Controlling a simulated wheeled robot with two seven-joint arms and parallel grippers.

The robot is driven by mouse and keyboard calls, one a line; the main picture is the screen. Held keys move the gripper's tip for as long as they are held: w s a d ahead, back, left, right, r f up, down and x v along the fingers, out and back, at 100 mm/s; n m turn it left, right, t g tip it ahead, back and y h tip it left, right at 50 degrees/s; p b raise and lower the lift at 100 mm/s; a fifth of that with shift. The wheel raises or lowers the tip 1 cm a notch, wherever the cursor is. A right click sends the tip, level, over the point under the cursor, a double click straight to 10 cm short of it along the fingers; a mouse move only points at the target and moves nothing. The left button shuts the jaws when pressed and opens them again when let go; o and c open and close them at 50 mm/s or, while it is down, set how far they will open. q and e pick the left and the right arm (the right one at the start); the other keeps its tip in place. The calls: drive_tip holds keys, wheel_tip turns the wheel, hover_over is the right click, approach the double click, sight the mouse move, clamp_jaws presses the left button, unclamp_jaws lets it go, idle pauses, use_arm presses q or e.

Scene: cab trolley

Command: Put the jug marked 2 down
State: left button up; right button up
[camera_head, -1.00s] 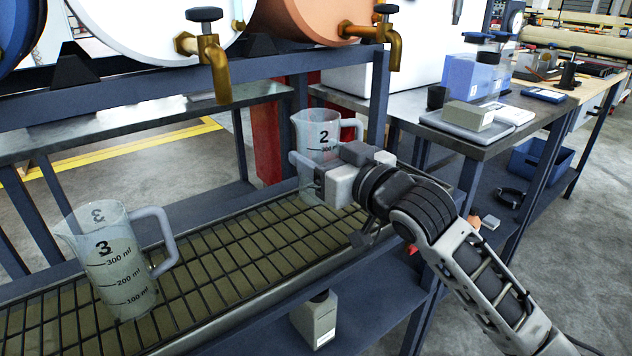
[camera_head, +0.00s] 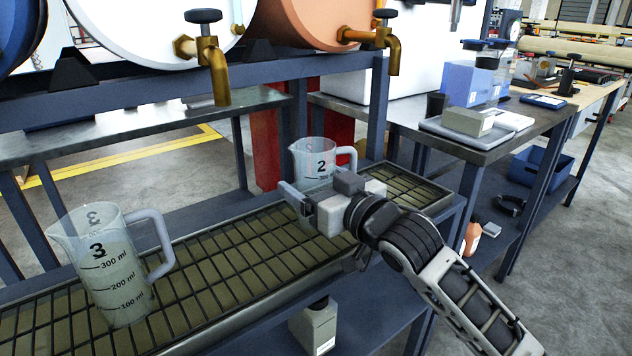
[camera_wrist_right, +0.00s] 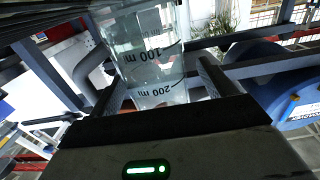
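The clear jug marked 2 (camera_head: 319,160) is upright at the far part of the grated tray (camera_head: 240,262), its handle to the right. Its lower part is hidden behind my right gripper, so contact with the grate does not show. My right gripper (camera_head: 296,197) is low around it. In the right wrist view the jug (camera_wrist_right: 152,62) appears upside down between the fingers (camera_wrist_right: 160,68). The fingers look spread, with a gap at least on the right side. My left gripper is out of view.
A jug marked 3 (camera_head: 112,262) stands on the near left of the tray. Brass taps (camera_head: 208,60) hang from drums above. A bench (camera_head: 470,150) with boxes is at right. A bottle (camera_head: 314,328) stands on the lower shelf. The grate between the jugs is clear.

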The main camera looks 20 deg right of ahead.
drive_tip(key=shift+r, duration=0.15)
drive_tip(key=v, duration=1.2)
drive_tip(key=shift+r, duration=0.15)
